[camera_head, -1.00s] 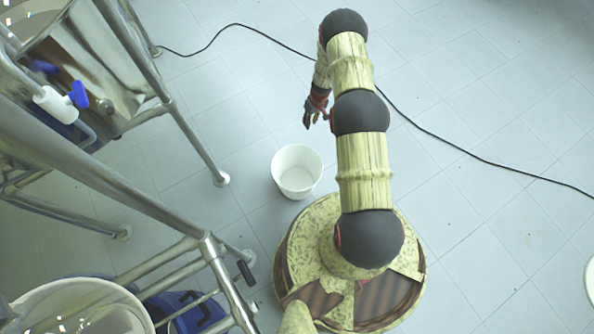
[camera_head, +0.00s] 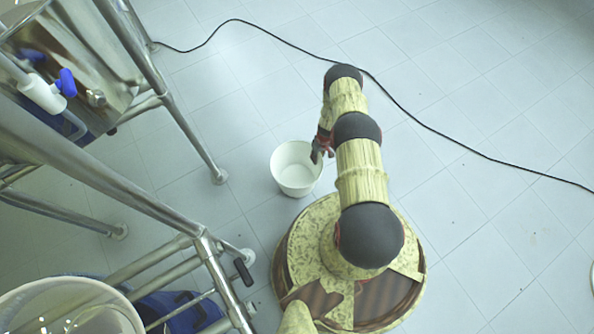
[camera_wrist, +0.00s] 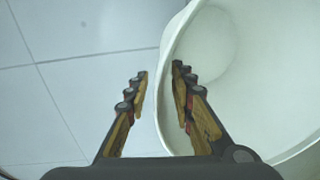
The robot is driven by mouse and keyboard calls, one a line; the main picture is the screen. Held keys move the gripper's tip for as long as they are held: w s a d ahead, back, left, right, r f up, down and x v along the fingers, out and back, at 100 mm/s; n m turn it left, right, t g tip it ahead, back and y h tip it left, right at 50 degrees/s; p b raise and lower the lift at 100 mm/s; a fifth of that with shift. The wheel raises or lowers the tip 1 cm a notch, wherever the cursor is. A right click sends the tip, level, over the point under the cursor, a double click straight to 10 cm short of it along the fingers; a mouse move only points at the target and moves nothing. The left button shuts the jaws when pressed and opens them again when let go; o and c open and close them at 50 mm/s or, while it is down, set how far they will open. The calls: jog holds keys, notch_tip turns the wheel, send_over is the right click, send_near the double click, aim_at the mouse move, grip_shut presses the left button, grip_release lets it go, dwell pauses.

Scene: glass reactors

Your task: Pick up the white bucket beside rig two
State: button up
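The white bucket (camera_head: 296,169) stands upright and empty on the tiled floor, just in front of my round base and to the right of the steel rig frame. My gripper (camera_head: 319,155) is at the bucket's upper right rim in the head view. In the wrist view the bucket (camera_wrist: 250,75) fills the right side. My gripper (camera_wrist: 159,72) is open there, with one finger on the floor side and the other over the bucket's inside. The rim passes between the fingers. Contact with the wall cannot be made out.
A steel rig frame (camera_head: 182,125) with a blue-handled valve (camera_head: 66,83) stands at the left. A larger white tub (camera_head: 75,308) is at the lower left, near a blue item (camera_head: 185,312). A black cable (camera_head: 430,128) crosses the floor.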

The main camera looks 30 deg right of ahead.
jog(key=f, duration=0.1)
jog(key=f+b, duration=0.1)
jog(key=f, duration=0.1)
jog(key=shift+w+a+f+b, duration=0.15)
jog(key=shift+a+f+b, duration=0.15)
jog(key=shift+a+f, duration=0.05)
jog(key=shift+c, duration=1)
jog(key=c, duration=0.4)
jog(key=shift+r, duration=0.1)
grip_shut()
